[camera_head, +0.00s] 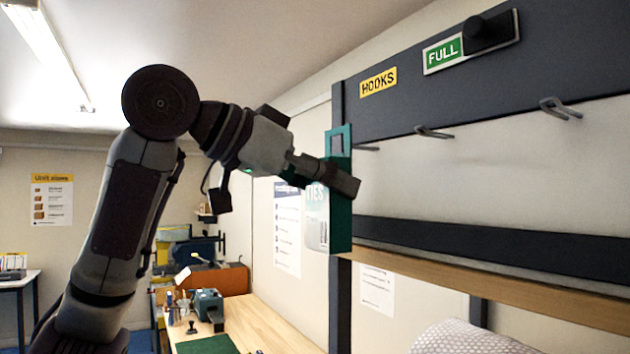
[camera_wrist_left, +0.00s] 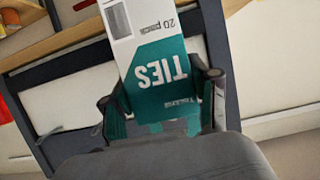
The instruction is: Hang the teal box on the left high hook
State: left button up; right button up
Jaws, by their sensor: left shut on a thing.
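The teal box (camera_head: 339,230), with white panels, is upright in the head view with its slotted hang tab (camera_head: 340,141) at the top. My left gripper (camera_head: 335,178) is shut on it. In the left wrist view, the box (camera_wrist_left: 160,75) reads TIES upside down between the fingers (camera_wrist_left: 163,103). The left hook (camera_head: 366,149) shows just right of the tab, its rear end partly hidden by the box. I cannot tell whether it passes through the slot. My right gripper is not in view.
Two more hooks, a middle one (camera_head: 434,132) and a right one (camera_head: 560,108), stick out empty from the dark rail (camera_head: 450,100). A wooden shelf edge (camera_head: 480,285) runs below. A workbench (camera_head: 260,322) with tools stands lower down.

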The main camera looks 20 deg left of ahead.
aim_at(376, 202)
pick_arm(q)
jog(key=shift+w+d, duration=0.6)
jog(key=shift+w, duration=0.1)
jog(key=shift+x, duration=1.5)
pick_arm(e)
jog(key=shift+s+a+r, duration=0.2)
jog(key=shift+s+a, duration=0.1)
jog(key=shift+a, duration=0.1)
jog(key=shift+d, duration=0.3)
pick_arm(q)
jog(key=o, duration=1.3)
jog(key=shift+s+a+r, duration=0.1)
